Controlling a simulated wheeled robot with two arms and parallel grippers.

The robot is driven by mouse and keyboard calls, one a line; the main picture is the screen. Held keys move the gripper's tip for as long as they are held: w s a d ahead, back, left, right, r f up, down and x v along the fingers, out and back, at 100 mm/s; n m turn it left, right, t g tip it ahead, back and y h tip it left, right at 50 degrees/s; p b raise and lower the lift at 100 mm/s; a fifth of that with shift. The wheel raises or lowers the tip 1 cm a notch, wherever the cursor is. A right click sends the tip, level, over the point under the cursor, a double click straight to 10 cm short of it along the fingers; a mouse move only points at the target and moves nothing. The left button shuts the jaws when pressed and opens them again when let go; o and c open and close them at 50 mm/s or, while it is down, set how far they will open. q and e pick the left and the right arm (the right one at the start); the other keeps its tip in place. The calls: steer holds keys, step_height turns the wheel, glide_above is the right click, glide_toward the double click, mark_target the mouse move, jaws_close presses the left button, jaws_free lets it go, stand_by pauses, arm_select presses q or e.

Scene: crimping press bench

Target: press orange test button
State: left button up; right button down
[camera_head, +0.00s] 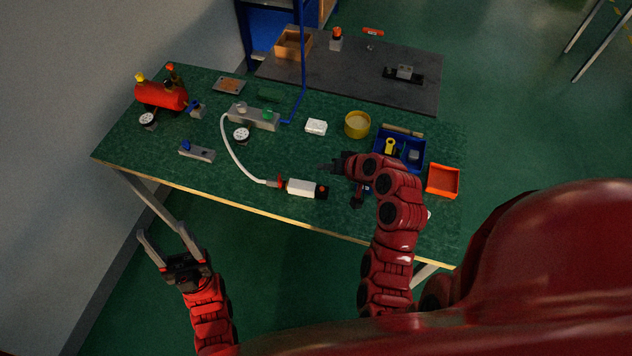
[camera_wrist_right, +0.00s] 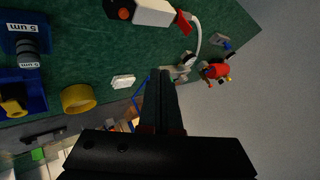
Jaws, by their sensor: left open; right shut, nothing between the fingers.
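A white block-shaped device (camera_head: 302,187) lies near the front edge of the green bench, with a small orange button (camera_head: 322,189) on its black right end. The orange button also shows at the top of the right wrist view (camera_wrist_right: 123,13). My right gripper (camera_head: 322,168) is shut and empty, just behind the device and above the bench, apart from the button. Its shut fingers show in the right wrist view (camera_wrist_right: 160,85). My left gripper (camera_head: 162,236) is open and empty, off the bench's front left side.
A white hose (camera_head: 232,150) runs from the device to a grey block (camera_head: 253,117). A red tank (camera_head: 161,95) stands at the left. A yellow ring-shaped dish (camera_head: 357,124), a blue bin (camera_head: 412,150) and an orange tray (camera_head: 443,180) are at the right. A dark mat (camera_head: 350,75) lies behind.

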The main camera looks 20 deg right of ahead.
mark_target(322, 189)
steer(key=shift+s+a, duration=0.1)
steer(key=shift+f, duration=0.1)
stand_by(0.3)
step_height(322, 189, down, 8)
steer(key=b, duration=0.4)
steer(key=shift+f, duration=0.3)
stand_by(1.8)
steer(key=shift+f+b, duration=0.4)
steer(key=shift+b, duration=0.3)
